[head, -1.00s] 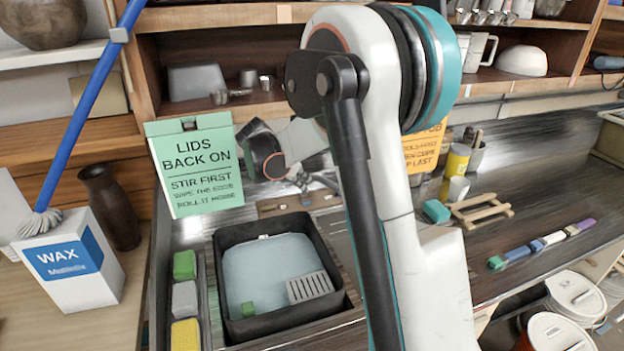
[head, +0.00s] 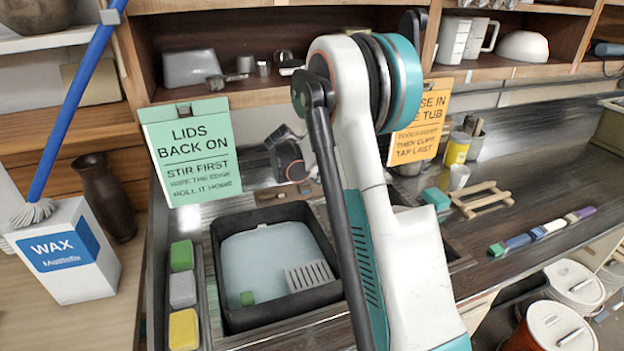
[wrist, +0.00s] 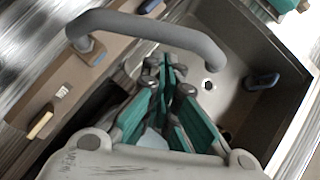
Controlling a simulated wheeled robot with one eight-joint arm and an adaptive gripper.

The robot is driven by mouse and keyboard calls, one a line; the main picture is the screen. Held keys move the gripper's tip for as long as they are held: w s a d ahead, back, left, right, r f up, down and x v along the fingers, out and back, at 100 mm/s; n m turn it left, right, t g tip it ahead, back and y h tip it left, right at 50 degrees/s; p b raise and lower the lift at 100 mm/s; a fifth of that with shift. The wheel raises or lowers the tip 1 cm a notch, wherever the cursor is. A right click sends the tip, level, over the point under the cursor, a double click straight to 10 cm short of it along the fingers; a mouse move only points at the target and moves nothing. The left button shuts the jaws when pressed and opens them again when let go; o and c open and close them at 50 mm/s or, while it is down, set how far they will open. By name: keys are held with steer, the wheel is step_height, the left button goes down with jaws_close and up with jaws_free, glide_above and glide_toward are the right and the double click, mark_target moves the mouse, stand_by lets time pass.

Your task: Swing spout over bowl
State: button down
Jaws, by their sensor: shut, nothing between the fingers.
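The grey arched spout (wrist: 150,27) shows in the wrist view, rising from a brown deck (wrist: 60,85) at the left and bending toward the right. Its free end appears above the brown bowl (wrist: 235,60), which has a round drain hole. My gripper (wrist: 168,78) has its teal fingers close together, with nothing between them. The fingertips are beside the spout, below it in the picture; I cannot tell whether they touch. In the head view my arm hides the spout and most of the gripper.
A dark tub (head: 228,312) with pale liquid stands left of my arm, beside several sponges (head: 183,290). A green sign (head: 192,150) and an orange sign (head: 420,125) stand behind. A wooden rack (head: 483,199) lies on the right counter.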

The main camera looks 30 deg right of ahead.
steer(key=shift+w+d+f, duration=0.1)
steer(key=shift+w+d, duration=0.05)
steer(key=shift+d, duration=0.45)
steer(key=shift+d, duration=0.7)
steer(key=shift+a, duration=0.2)
